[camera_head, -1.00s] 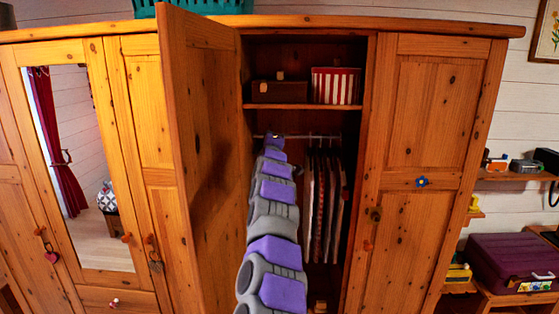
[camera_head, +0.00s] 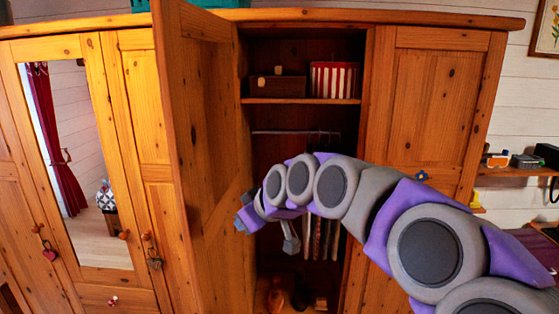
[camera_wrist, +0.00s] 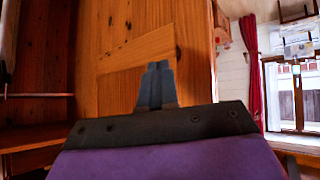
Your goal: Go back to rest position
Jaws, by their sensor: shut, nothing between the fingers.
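My gripper shows in the wrist view (camera_wrist: 157,85), its two dark fingers together with nothing between them. In that view it points toward the open wooden wardrobe door (camera_wrist: 135,60). In the head view my arm comes in from the lower right and reaches left, with its far end in front of the wardrobe opening, just right of the open door (camera_head: 200,130). I cannot clearly make out the fingertips there. The arm hides part of the opening and of the right-hand door (camera_head: 435,95).
Inside the wardrobe (camera_head: 450,15), a brown box (camera_head: 285,88) and a red-and-white striped box (camera_head: 335,82) sit on the upper shelf. Hanging clothes (camera_head: 318,240) are partly hidden by my arm. A shelf (camera_head: 515,172) with small items is on the right. A mirror (camera_head: 85,165) is left.

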